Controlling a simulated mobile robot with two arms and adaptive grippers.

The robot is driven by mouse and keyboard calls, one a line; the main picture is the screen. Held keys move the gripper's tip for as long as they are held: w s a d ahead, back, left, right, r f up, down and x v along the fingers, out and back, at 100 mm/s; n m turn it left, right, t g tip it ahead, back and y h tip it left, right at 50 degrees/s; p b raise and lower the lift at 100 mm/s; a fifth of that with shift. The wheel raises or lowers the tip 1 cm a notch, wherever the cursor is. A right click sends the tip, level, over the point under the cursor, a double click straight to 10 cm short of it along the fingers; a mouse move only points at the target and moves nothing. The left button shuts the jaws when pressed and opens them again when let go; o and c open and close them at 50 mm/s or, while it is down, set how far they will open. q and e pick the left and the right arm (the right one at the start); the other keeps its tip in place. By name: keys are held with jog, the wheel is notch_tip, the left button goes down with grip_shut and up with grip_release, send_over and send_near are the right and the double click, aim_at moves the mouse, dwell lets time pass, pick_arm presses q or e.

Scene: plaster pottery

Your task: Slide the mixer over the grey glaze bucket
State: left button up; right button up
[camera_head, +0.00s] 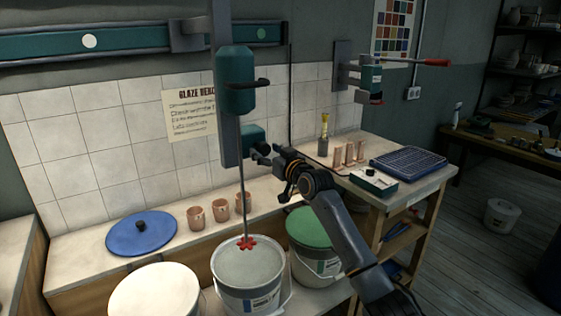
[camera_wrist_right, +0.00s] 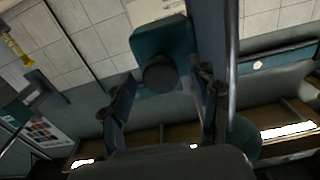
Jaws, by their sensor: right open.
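The mixer (camera_head: 235,80) has a teal motor housing on a grey upright hung from the wall rail. Its thin shaft ends in a red paddle (camera_head: 246,242), which appears over the grey surface in the grey glaze bucket (camera_head: 248,278); I cannot tell its exact height. A teal box with a black knob (camera_wrist_right: 160,73) sits low on the mixer. My right gripper (camera_head: 266,154) is at this box; in the wrist view its open fingers (camera_wrist_right: 165,88) stand either side of the knob, without clear contact. My left gripper is not in view.
A teal rail (camera_head: 130,41) with a white dot runs along the wall. A cream-topped bucket (camera_head: 155,292) is left of the grey one, a green-topped bucket (camera_head: 312,228) right. A blue lid (camera_head: 141,236) and copper-coloured cups (camera_head: 220,211) lie on the ledge behind.

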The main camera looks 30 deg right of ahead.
jog(key=s, duration=1)
jog(key=shift+d, duration=0.15)
